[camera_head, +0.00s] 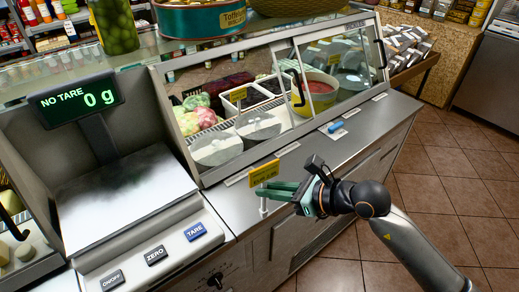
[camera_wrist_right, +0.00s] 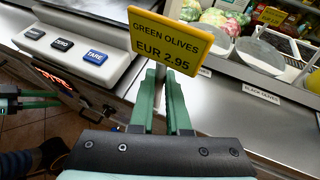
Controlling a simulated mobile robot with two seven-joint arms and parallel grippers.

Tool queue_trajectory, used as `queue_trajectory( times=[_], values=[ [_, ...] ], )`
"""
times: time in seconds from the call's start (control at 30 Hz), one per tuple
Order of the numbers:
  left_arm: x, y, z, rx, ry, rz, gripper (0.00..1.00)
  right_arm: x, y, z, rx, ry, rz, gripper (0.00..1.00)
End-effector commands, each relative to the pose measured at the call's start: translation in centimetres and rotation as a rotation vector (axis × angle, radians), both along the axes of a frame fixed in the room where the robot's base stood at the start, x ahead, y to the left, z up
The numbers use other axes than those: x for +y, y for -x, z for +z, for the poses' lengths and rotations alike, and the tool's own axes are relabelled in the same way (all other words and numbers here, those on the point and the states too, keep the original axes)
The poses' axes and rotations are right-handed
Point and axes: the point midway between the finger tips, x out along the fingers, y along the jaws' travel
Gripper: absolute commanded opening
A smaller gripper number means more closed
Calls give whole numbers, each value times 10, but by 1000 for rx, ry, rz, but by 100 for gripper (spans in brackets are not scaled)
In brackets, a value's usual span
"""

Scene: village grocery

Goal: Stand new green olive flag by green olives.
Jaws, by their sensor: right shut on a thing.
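A yellow flag (camera_head: 265,172) reading "GREEN OLIVES EUR 2.95" is held upright by my right gripper (camera_head: 285,190), above the front edge of the steel counter. The flag also shows large in the right wrist view (camera_wrist_right: 168,42), beyond the green fingertips (camera_wrist_right: 163,78). The fingers are shut on its lower part; a pale stem shows below in the head view. Two round bowls (camera_head: 215,149) (camera_head: 258,126) stand behind the slanted glass; their contents are unclear. A "BLACK OLIVES" label (camera_wrist_right: 262,93) lies on the counter. My left gripper (camera_wrist_right: 38,100) seems to show at the wrist view's left edge, its opening unclear.
A scale (camera_head: 120,195) reading 0 g stands to the left. The glass display case (camera_head: 285,85) rises behind the counter ledge (camera_head: 240,205). A blue object (camera_head: 335,127) lies farther along the ledge. A jar of green items (camera_head: 115,25) stands on top.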

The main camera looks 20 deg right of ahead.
Motion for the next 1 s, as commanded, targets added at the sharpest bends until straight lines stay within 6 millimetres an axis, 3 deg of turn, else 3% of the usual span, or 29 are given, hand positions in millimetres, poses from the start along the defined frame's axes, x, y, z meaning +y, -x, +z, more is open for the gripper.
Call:
queue_trajectory(
  times=[0.2,0.4,0.6,1.0],
  values=[
    [0,0,-17,0,0,0,42,2,-50,19,-7,5,72,0],
    [0,0,-25,0,1,-1,42,-5,-79,40,-4,3,93,0],
    [0,0,-27,0,1,-1,42,-10,-89,50,-1,-1,97,0],
    [0,0,-27,0,1,-1,42,-10,-89,51,-1,-2,97,0]
  ],
)
